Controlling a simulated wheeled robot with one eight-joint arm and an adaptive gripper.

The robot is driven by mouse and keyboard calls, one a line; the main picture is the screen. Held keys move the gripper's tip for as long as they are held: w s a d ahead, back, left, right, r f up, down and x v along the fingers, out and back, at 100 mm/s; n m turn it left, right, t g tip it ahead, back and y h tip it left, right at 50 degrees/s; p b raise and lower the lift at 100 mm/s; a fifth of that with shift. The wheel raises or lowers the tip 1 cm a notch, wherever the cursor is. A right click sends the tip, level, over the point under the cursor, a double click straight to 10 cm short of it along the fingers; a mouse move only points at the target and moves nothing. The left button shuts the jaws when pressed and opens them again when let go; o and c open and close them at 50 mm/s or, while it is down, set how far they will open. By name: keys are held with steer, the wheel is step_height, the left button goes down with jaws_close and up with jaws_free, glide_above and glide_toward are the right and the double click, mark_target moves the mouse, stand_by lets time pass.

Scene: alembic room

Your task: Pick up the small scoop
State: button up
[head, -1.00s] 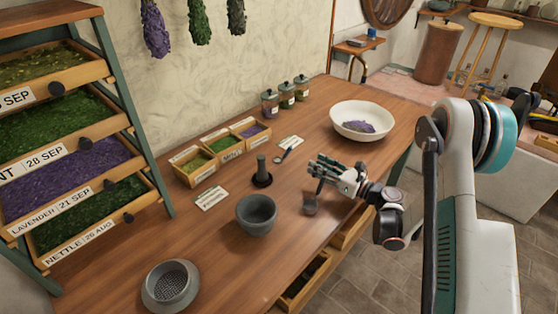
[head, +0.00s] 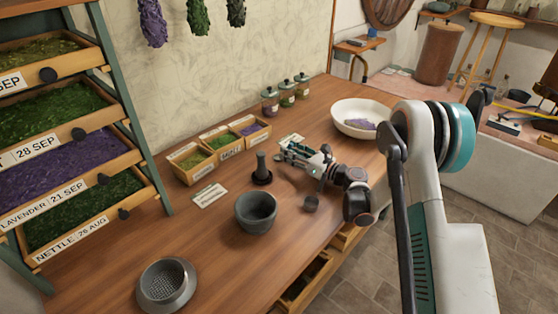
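My gripper (head: 286,151) is low over the table behind the mortar, its fingers pointing left toward the wooden herb box. It covers the spot where the small scoop lay beside a white label card (head: 291,138). The scoop cannot be made out now; the fingers hide it. I cannot tell whether the fingers are open or shut, or whether they touch the scoop.
A dark pestle (head: 261,170) stands left of my gripper, with the grey mortar (head: 256,212) in front. A small dark cup (head: 311,203) is near the table edge. A white bowl (head: 352,119) stands behind right, lidded jars (head: 287,92) at the back, a strainer (head: 166,285) front left.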

steer(key=shift+x, duration=0.85)
steer(key=shift+c, duration=0.4)
jaws_close()
steer(key=shift+r, duration=0.15)
